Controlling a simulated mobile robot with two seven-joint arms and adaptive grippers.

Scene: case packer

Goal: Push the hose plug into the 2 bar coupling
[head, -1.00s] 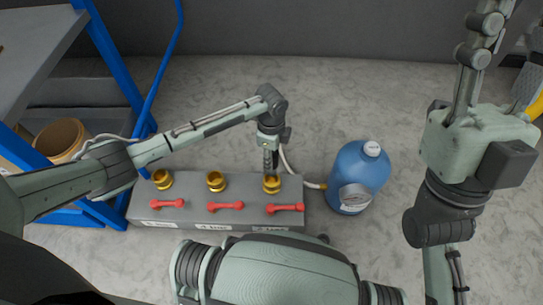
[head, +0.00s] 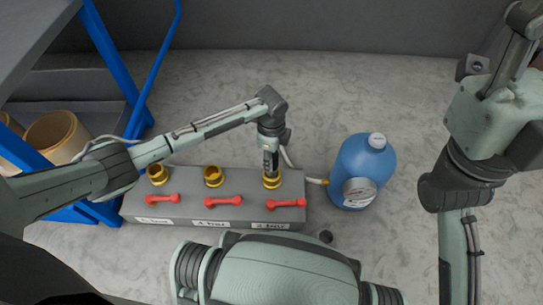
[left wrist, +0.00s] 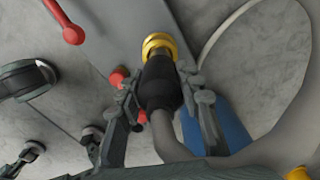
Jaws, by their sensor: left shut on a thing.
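The grey coupling block (head: 240,183) lies on the floor with three brass couplings on top. The 2 bar coupling (head: 272,182), as its front label reads, is the rightmost. My left gripper (head: 270,167) is directly above it, pointing down. In the left wrist view my left gripper (left wrist: 163,95) is shut around the black hose plug (left wrist: 162,82), with the grey hose (left wrist: 170,140) trailing from its rear. The plug's front end meets the brass ring of the coupling (left wrist: 158,43). How deep it sits is hidden. My right gripper is not in view.
Red levers (head: 286,203) sit in front of the couplings. A blue bottle (head: 363,165) with a gauge stands right of the block, joined to it by a hose. A blue-framed shelf (head: 118,68) stands at left with brown pots (head: 57,135). The floor behind is clear.

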